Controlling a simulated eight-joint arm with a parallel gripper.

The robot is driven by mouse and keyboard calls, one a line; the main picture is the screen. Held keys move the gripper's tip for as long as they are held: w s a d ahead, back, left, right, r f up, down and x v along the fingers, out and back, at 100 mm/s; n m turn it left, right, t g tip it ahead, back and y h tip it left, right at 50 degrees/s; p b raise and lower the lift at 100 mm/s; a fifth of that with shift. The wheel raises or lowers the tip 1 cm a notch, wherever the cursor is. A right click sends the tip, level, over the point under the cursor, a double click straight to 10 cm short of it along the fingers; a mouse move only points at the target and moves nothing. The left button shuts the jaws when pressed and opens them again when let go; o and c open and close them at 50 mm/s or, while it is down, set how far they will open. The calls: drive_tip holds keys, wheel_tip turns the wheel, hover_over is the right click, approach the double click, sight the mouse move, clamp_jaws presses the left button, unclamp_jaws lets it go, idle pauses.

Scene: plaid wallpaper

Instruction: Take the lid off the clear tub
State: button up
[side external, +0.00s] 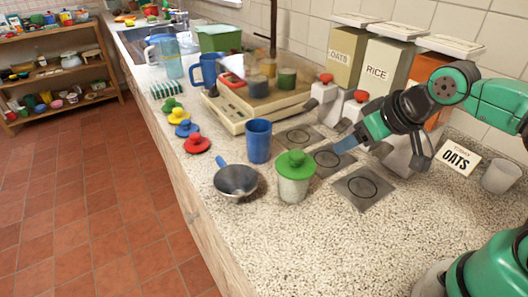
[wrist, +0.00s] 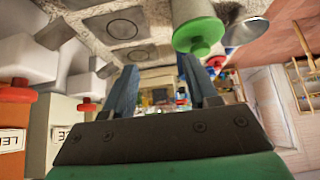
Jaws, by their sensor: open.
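The clear tub (side external: 293,189) stands upright on the speckled counter, with a green knobbed lid (side external: 296,164) on top. In the wrist view the green lid (wrist: 198,36) appears at upper centre-right, with the pale tub (wrist: 193,9) partly cut off by the frame's top edge. My gripper (side external: 343,147) is to the right of the tub and slightly higher in the side view, apart from it. In the wrist view its two blue fingers (wrist: 158,68) are spread, with nothing held between them. The lid lies beyond the fingers, not between them.
A blue cup (side external: 258,141) and a dark pan (side external: 236,181) stand close left of the tub. Loose coloured lids, including a red one (side external: 197,144), lie farther left. Dispensers with red knobs (side external: 326,92) stand behind. Flat square plates (side external: 363,187) lie right of the tub. The front counter is clear.

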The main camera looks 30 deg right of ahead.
drive_tip(key=o, duration=0.3)
drive_tip(key=shift+o, duration=0.2)
drive_tip(key=n+g+y, duration=0.2)
drive_tip(key=n+g, duration=0.1)
drive_tip(key=n, duration=0.2)
hover_over(299, 154)
drive_tip(key=s+d, duration=0.1)
drive_tip(key=s, duration=0.1)
drive_tip(key=shift+x, duration=2.8)
